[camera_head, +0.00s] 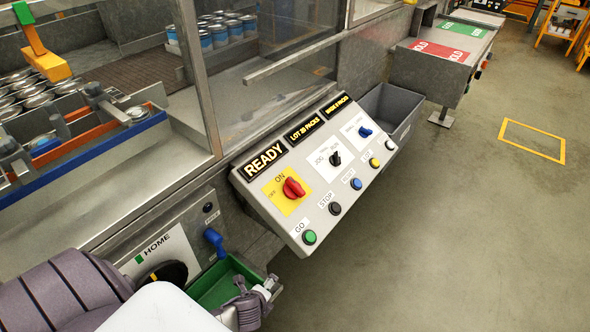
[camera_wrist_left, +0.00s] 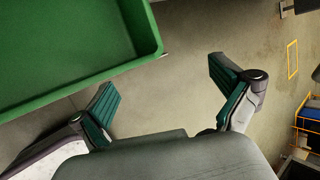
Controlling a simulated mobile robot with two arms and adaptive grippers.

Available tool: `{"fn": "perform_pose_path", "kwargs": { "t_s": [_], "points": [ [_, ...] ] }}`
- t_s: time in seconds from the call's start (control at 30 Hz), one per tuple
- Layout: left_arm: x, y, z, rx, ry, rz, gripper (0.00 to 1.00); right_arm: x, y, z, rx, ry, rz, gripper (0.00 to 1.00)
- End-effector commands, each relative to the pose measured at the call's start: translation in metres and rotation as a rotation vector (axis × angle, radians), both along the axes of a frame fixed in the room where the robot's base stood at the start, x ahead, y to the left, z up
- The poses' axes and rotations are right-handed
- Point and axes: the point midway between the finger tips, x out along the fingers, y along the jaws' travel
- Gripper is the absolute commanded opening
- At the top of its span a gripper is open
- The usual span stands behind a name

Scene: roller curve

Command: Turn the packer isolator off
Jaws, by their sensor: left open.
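The isolator is a red rotary knob (camera_head: 293,188) on a yellow plate (camera_head: 284,206) at the left of the sloping control panel. ON is printed above the knob and a smaller label sits to its left. I cannot tell for sure which label the knob points to. My left gripper (camera_head: 258,297) is low at the bottom of the head view, below and left of the panel, apart from the knob. In the left wrist view, its fingers (camera_wrist_left: 166,88) are spread and empty beside a green tray (camera_wrist_left: 75,62). My right gripper is not in view.
The panel (camera_head: 325,185) also has green, black, blue and yellow buttons, a black selector and a blue one. A blue handle (camera_head: 215,241) and the green tray (camera_head: 212,291) are left of my gripper. A grey bin (camera_head: 392,110) stands behind.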

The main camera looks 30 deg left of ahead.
Motion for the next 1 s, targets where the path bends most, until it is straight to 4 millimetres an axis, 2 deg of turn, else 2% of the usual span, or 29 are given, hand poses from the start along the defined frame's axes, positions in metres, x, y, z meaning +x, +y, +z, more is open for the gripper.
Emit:
{"fn": "perform_pose_path", "kwargs": {
  "t_s": [0.03, 0.1, 0.2, 0.3, 0.33, 0.43, 0.53, 0.67, 1.0],
  "points": [
    [0.035, 0.016, 0.068, 0.224, -0.043, -0.25, 1.0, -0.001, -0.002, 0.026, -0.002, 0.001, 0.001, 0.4],
    [0.065, 0.026, 0.127, 0.53, -0.07, -0.548, 1.0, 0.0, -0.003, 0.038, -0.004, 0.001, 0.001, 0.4],
    [0.09, 0.03, 0.194, 0.913, -0.085, -0.864, 1.0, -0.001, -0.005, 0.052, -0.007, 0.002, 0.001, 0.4],
    [0.101, 0.031, 0.241, 1.209, -0.079, -1.065, 1.0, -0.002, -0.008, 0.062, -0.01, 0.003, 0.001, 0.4],
    [0.102, 0.03, 0.25, 1.273, -0.077, -1.107, 1.0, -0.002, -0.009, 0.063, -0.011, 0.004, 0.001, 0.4],
    [0.105, 0.029, 0.27, 1.42, -0.068, -1.193, 1.0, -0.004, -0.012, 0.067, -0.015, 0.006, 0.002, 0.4],
    [0.11, 0.029, 0.274, 1.475, -0.062, -1.222, 1.0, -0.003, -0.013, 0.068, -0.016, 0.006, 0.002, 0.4],
    [0.127, 0.031, 0.269, 1.479, -0.062, -1.22, 1.0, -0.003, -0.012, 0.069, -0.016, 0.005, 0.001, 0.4],
    [0.194, 0.039, 0.243, 1.475, -0.06, -1.219, 1.0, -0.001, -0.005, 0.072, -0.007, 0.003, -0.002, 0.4]
  ]
}}
